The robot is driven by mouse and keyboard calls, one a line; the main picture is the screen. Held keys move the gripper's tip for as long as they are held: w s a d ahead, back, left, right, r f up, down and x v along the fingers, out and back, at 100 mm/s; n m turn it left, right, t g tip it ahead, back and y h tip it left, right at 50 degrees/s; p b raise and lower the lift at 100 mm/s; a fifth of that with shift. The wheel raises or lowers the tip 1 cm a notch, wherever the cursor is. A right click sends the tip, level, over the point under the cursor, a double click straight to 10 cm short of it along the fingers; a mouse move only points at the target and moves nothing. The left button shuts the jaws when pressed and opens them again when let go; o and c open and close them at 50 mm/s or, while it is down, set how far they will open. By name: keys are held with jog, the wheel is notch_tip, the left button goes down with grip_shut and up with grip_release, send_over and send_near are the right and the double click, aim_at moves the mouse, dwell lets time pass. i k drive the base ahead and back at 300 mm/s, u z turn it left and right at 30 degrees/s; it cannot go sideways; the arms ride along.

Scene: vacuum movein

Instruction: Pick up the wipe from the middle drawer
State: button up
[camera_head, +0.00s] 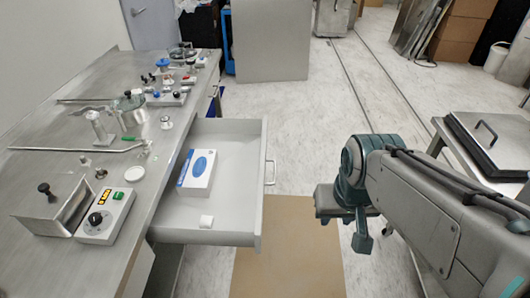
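An open drawer (228,237) sticks out of the bench to the right, with its handle on the right-hand front. Inside it, a white and blue box (197,170) with a blue oval on top, looking like a wipe box, lies against the left side. I cannot make out gripper fingers.
The metal bench (100,155) at left carries a control box (106,215), a metal box (55,203), rods and several small fittings. A grey panel (270,40) stands behind. A metal cart (480,140) with a black-edged lid is at right.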

aim_at(206, 222)
jog(key=k, duration=0.35)
jog(key=z, duration=1.2)
jog(key=i, duration=0.8)
jog(key=u, duration=2.05)
